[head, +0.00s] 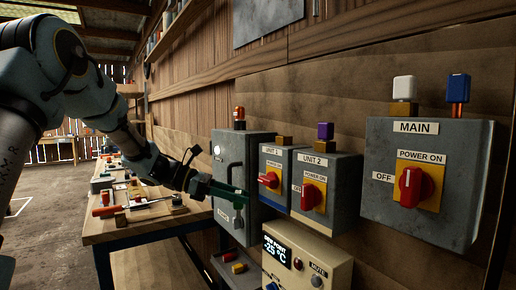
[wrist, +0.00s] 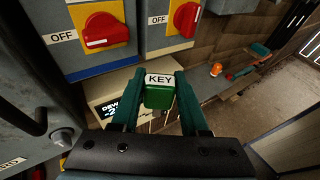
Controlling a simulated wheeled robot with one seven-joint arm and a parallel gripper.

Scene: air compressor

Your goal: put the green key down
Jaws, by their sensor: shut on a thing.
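The green key (wrist: 160,97) is a small green block with a white KEY label. In the wrist view it sits between the two dark green fingers of my gripper (wrist: 160,110), which is shut on it. In the head view my gripper (head: 226,192) is in front of the tall grey box (head: 229,160), left of the unit boxes. The key is hard to make out there against the dark box. In the wrist view the key appears in front of the cream display panel (wrist: 112,108) and partly hides it.
Two unit boxes (head: 330,170) and the MAIN box (head: 452,190) carry red switches on the wall. A cream console (head: 330,258) is below them. A low tray holds a red block (head: 230,257) and a yellow block (head: 239,268). A cluttered wooden workbench (head: 150,222) stands left.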

